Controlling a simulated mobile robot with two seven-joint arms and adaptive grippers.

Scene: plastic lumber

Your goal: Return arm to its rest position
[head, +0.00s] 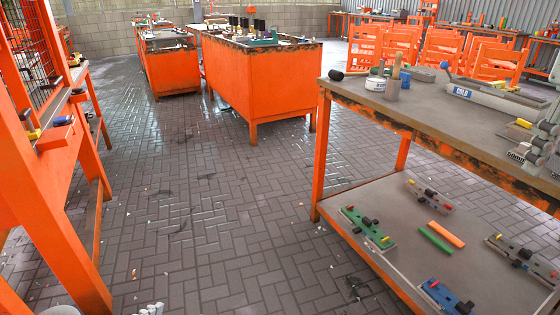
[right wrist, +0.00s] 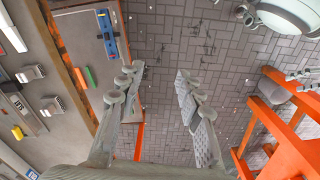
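My right gripper (right wrist: 157,75) is open and empty in the right wrist view, with its two grey fingers apart above the paved floor. Nothing is between the fingers. Only a few pale knuckles of it (head: 149,309) seem to show at the bottom edge of the head view. Grey jointed parts at the right edge of the wrist view look like my left gripper (right wrist: 304,75). They are cut off, so its opening cannot be told.
An orange-framed bench (head: 319,150) stands at right, its shelf (head: 400,265) holding a blue vise (head: 445,297), green bar (head: 435,240) and orange bar (head: 446,234). An orange frame (head: 60,200) stands at left. Floor (head: 210,200) between them is open. An orange workbench (head: 255,85) stands further back.

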